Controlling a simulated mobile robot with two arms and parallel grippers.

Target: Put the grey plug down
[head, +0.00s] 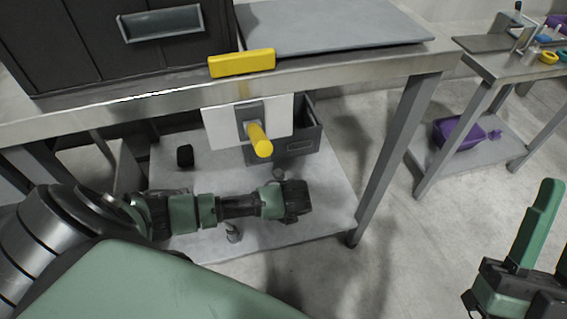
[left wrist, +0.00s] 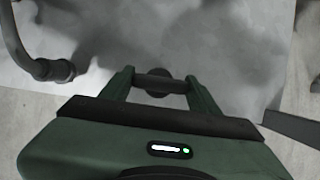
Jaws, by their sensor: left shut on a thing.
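The dark grey plug (left wrist: 158,82) shows in the left wrist view as a short bar with a round head, held between both fingertips. My left gripper (left wrist: 160,84) is shut on it, above a pale grey surface; whether the plug touches that surface I cannot tell. In the head view my left gripper (head: 294,201) is low over the lower shelf (head: 325,205) of the steel table, and its fingers and the plug are mostly hidden. My right gripper (head: 553,240) is at the right edge, partly cut off, with its fingers apart and nothing seen between them.
A yellow-handled lever (head: 259,142) on a white plate hangs above the shelf. A dark grey bin (head: 300,147) and a black block (head: 185,156) stand on the shelf. A bent grey pipe (left wrist: 42,66) is left of the gripper. The table leg (head: 385,165) bounds the right.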

